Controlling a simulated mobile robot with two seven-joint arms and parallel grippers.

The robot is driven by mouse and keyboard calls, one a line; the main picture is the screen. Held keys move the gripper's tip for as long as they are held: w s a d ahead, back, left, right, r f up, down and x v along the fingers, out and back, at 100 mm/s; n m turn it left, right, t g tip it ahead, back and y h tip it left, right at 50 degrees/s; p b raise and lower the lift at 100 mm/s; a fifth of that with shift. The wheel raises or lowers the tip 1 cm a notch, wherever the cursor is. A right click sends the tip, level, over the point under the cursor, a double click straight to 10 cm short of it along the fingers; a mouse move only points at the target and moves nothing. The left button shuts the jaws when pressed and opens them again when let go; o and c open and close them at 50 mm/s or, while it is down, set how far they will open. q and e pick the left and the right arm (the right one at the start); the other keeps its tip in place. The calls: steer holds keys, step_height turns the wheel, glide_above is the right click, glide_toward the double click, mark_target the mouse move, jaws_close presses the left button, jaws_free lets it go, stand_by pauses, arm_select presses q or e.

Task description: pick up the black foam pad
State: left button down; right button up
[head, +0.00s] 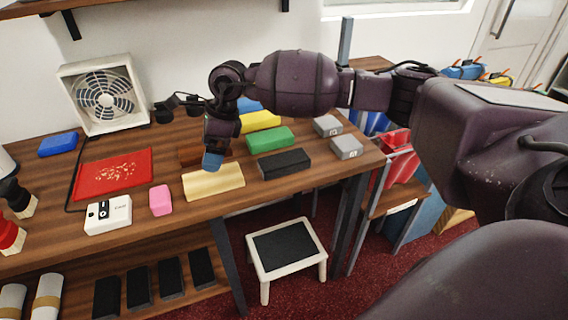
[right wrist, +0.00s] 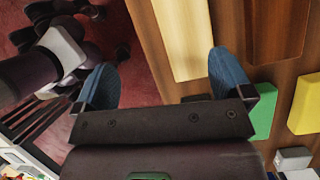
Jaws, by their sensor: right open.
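The black foam pad (head: 285,163) lies flat on the wooden table near its front edge, in front of a green pad (head: 270,138) and right of a cream pad (head: 213,182). My right gripper (head: 212,160), with blue fingertips, is above the table, left of the black pad and over the back of the cream pad in the head view. In the right wrist view the gripper (right wrist: 163,80) is open and empty, with the cream pad (right wrist: 185,35) beyond it. A small dark edge between its fingers may be the black pad, mostly hidden there. My left gripper is not in view.
Yellow (head: 261,121) and brown (head: 190,155) pads and two grey blocks (head: 346,147) lie close around. A pink block (head: 160,200), a white box (head: 108,215), a red mat (head: 113,173) and a fan (head: 101,95) stand left. A stool (head: 286,248) is below the front edge.

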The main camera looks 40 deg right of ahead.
steer(key=d+f+n+h, duration=0.1)
steer(key=d+h, duration=0.4)
steer(key=d, duration=0.3)
steer(key=g+h, duration=0.2)
steer(key=h, duration=0.2)
glide_toward(284, 158)
steer(key=shift+w+a+r+n, duration=0.1)
steer(key=shift+a+r+n, duration=0.2)
steer(key=shift+a, duration=0.1)
steer(key=shift+d, duration=0.25)
steer(key=shift+s+d+f, duration=0.3)
steer(key=shift+f, duration=0.15)
steer(key=b+x, duration=0.1)
steer(key=x, duration=0.8)
steer(key=shift+f, duration=0.4)
steer(key=c, duration=1)
steer(key=shift+w+r, duration=0.1)
steer(key=shift+r, duration=0.1)
